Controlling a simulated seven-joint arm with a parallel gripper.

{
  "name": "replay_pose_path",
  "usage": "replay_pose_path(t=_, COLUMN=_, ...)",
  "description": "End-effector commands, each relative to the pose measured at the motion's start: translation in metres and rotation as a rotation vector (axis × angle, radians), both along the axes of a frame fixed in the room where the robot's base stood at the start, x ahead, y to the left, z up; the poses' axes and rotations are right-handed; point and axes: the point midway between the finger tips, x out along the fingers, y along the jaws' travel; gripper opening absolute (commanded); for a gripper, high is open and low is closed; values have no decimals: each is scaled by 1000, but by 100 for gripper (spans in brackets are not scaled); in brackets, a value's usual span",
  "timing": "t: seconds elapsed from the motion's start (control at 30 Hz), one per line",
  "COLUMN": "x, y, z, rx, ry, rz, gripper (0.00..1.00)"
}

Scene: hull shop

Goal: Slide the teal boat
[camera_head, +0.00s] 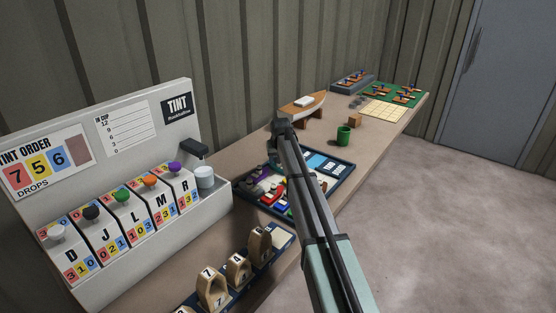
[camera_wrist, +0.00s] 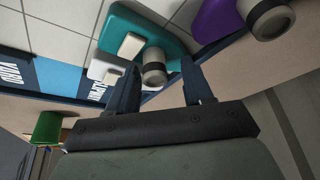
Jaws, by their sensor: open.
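The teal boat (camera_wrist: 118,22) lies on the light gridded floor of the dark-rimmed tray (camera_wrist: 65,82) in the wrist view. It carries a cream block and a grey banded funnel (camera_wrist: 154,73). My gripper (camera_wrist: 160,64) is open, with one finger on each side of the funnel in the picture. I cannot tell whether a finger touches it. A white boat (camera_wrist: 100,68) lies close beside the teal one, and a purple boat (camera_wrist: 212,20) with a grey funnel lies to the right. In the head view my arm covers part of the tray (camera_head: 343,186), and I cannot make out the teal boat.
A tint dispenser (camera_head: 120,200) stands left of the tray. A rack with numbered wooden pieces (camera_head: 237,268) lies in front.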

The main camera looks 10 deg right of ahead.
Motion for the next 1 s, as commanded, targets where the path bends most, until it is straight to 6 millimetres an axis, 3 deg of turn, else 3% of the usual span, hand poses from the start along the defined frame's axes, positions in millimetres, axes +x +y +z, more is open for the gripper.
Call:
replay_pose_path(t=0.27, x=-7, y=-1, z=14, rx=-1, ry=-1, rz=0, gripper=51)
replay_pose_path(t=0.7, x=-38, y=0, z=90, rx=0, ry=-2, rz=0, gripper=51)
replay_pose_path(t=1.0, x=-51, y=0, z=122, rx=0, ry=-1, rz=0, gripper=51)
